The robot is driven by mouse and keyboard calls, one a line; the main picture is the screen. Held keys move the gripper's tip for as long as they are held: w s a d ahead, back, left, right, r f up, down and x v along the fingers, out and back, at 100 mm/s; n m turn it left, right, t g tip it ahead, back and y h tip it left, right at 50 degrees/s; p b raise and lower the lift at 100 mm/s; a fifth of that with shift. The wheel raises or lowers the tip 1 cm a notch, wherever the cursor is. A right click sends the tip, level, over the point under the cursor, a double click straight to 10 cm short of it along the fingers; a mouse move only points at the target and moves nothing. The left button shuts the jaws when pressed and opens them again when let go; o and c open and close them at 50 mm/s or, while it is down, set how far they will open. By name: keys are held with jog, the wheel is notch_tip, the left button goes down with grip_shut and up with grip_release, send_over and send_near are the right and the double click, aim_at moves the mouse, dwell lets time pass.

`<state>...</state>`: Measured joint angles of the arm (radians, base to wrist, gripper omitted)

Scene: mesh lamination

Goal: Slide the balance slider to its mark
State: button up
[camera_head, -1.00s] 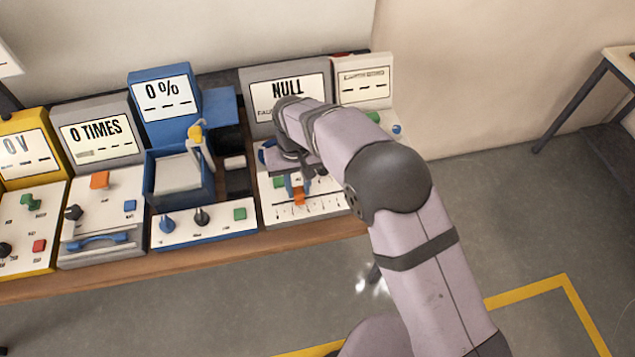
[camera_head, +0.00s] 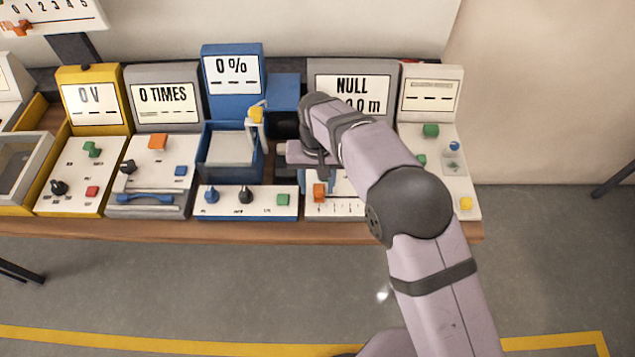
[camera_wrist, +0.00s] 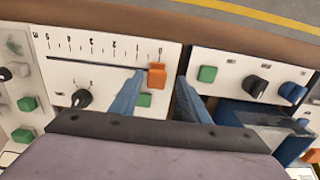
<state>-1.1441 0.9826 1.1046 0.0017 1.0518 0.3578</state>
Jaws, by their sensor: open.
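The balance slider is an orange knob (camera_head: 319,190) on the white front panel of the grey station whose screen (camera_head: 352,92) reads "NULL", with a partly covered line ending "0 m". In the wrist view, the slider (camera_wrist: 157,78) sits at the 0 end of a printed 0-to-5 scale (camera_wrist: 97,47). My gripper (camera_wrist: 161,77) is open, with its two blue fingers on either side of the slider. A clear gap shows on the right finger's side; the left finger is close, and I cannot tell if it touches. In the head view, my arm hides the fingertips and much of the panel.
A green button (camera_wrist: 144,99) and a black knob (camera_wrist: 81,98) share the slider's panel. The blue station (camera_head: 247,203) stands just left of it in the head view, and a white-panelled station (camera_head: 455,190) stands right. A scale sign (camera_head: 52,14) hangs at top left.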

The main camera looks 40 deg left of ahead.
aim_at(317, 188)
jog(key=shift+r, duration=0.1)
jog(key=shift+r+b, duration=1.3)
jog(key=shift+r, duration=2.3)
